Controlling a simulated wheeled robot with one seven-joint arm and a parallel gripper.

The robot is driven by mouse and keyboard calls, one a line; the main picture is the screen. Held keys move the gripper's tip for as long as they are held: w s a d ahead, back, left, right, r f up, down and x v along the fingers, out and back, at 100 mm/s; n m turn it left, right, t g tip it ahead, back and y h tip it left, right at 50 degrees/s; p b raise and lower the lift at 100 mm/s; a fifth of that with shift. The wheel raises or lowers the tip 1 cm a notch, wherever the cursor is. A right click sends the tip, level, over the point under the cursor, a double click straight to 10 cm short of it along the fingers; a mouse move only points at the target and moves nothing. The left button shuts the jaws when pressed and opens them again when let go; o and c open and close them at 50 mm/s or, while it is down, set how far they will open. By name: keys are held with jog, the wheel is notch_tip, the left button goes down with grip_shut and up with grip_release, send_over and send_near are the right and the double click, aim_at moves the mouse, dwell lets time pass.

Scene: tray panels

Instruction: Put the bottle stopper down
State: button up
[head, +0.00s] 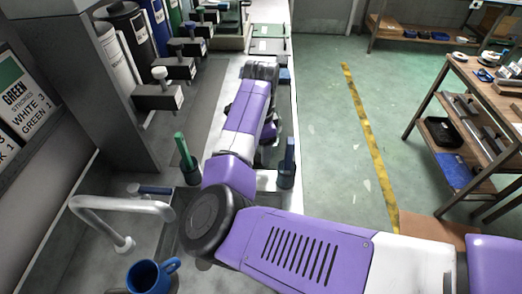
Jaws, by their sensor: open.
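I cannot pick out the bottle stopper in the head view. My purple and white arm crosses the picture from the lower right, bends near the middle and reaches up over the counter (217,115). The fingers of my gripper are hidden behind my own arm. I cannot see whether anything lies under or between them. Part of the counter is also hidden by the arm.
A blue mug (150,277) stands near a grey tap (120,207). A green upright object (183,150) and a blue one (289,156) flank my arm. Dark blocks with knobs line the left. Shelves (462,118) stand right; the green floor (325,100) between is clear.

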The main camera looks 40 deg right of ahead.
notch_tip(320, 180, up, 11)
jog(key=b, duration=0.1)
dwell(0.3)
dwell(0.4)
